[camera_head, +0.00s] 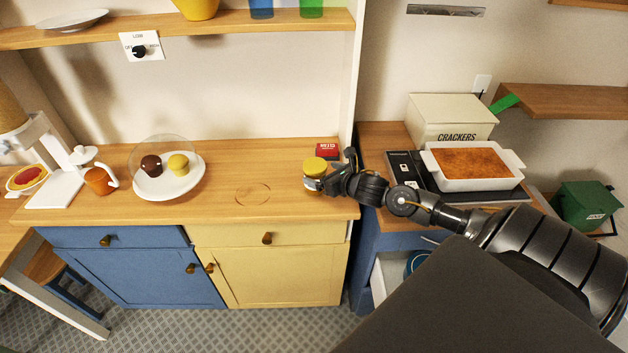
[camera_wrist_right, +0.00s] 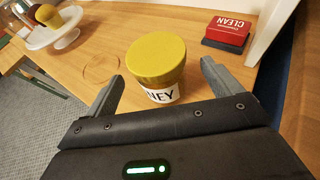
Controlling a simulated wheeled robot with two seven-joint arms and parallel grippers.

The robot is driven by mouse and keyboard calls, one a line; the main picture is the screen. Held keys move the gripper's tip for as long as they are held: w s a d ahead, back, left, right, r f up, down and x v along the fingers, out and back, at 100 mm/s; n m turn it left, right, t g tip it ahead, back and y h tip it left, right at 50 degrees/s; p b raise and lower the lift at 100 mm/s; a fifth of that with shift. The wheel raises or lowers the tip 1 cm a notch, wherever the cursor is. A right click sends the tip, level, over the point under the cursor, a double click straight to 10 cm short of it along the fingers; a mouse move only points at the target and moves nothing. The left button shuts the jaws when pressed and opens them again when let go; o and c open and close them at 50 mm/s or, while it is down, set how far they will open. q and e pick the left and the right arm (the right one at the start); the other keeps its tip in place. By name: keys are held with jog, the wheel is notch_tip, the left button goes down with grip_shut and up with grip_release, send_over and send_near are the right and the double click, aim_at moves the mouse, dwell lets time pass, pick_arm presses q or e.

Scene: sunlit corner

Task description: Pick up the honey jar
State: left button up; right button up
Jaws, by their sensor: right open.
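The honey jar (camera_head: 315,166) stands upright near the right end of the wooden counter, with a yellow lid and a white label. In the right wrist view the honey jar (camera_wrist_right: 157,66) shows "NEY" on its label. My right gripper (camera_head: 322,184) is at the jar, partly covering its lower part in the head view. In the right wrist view the right gripper (camera_wrist_right: 160,85) is open, with one finger on each side of the jar and visible gaps between. The jar's base is hidden by the gripper body. My left gripper is not in view.
A white plate (camera_head: 168,184) with two cakes under a clear dome stands to the left. A white dish (camera_head: 470,180) sits on the stove at right. The counter between plate and jar is clear.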

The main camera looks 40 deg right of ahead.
jog(key=p+x, duration=0.1)
jog(key=x, duration=0.2)
jog(key=shift+w+p, duration=0.3)
jog(key=shift+w, duration=0.05)
jog(key=shift+w+f, duration=0.35)
jog(key=shift+w, duration=0.05)
jog(key=shift+s, duration=0.1)
jog(key=shift+c, duration=0.7)
jog(key=c, duration=1)
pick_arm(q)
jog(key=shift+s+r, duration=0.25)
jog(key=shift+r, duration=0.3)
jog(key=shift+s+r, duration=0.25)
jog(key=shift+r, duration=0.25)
pick_arm(e)
jog(key=shift+c, duration=0.7)
jog(key=shift+r, duration=0.1)
